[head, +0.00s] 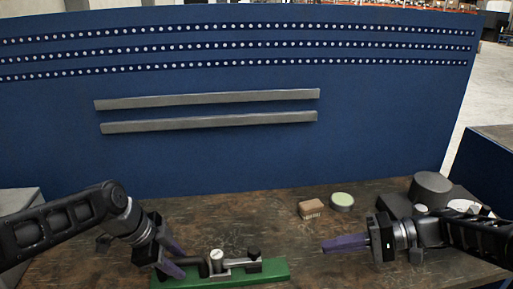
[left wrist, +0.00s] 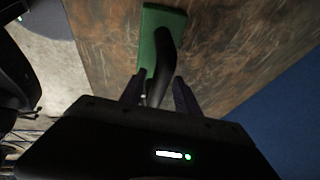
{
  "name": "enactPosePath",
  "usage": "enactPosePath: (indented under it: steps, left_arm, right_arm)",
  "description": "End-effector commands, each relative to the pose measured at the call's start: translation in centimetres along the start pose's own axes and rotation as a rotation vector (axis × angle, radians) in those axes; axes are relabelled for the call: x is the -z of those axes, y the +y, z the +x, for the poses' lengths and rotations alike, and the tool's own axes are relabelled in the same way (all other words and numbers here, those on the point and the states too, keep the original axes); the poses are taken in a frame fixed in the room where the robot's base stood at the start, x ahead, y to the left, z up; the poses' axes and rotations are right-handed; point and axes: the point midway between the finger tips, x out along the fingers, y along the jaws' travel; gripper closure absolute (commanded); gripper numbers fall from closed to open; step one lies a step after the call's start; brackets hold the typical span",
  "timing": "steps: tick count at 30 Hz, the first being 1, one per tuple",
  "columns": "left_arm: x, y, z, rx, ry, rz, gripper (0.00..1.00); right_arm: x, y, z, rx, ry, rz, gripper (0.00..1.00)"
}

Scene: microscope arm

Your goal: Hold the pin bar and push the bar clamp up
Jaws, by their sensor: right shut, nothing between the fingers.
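A green base plate (head: 270,270) lies on the table at the front, carrying a metal bar assembly (head: 236,263) with a pale round knob (head: 216,254) and a black knob (head: 253,252). I cannot tell for sure which parts are the pin bar and the bar clamp. My left gripper (head: 184,262) is at the left end of the assembly. Its purple fingers are apart, on either side of a dark bar, as the left wrist view (left wrist: 156,82) shows; contact cannot be made out. My right gripper (head: 324,245) is shut and empty, right of the assembly, pointing left.
A brown brush-like block (head: 311,209) and a round tin with a pale green top (head: 342,201) stand behind, toward the right. Dark round objects (head: 432,187) stand at the right. A blue panel (head: 220,165) with grey rails closes off the back. The table's back left is clear.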

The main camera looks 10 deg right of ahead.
Motion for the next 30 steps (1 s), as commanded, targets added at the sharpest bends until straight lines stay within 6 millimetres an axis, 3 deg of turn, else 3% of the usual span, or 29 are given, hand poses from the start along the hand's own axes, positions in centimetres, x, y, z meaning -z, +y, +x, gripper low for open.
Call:
enactPosePath:
  steps: [3,11,16,30]
  left_arm:
    - [0.0,0.0,0.1,-0.001,0.0,0.0,0.53]
    - [-0.1,0.1,0.0,-0.002,-0.001,0.0,0.53]
    - [-0.1,0.0,-1.1,-0.001,-0.001,-0.001,0.53]
    - [0.0,0.0,-9.9,0.002,0.0,0.0,0.53]
  right_arm:
    - [0.0,0.0,0.0,0.0,0.0,0.0,1.0]
    - [0.0,0.0,0.0,0.0,0.0,0.0,1.0]
    - [0.0,0.0,0.0,0.0,0.0,0.0,1.0]
    - [0.0,0.0,0.0,0.0,0.0,0.0,1.0]
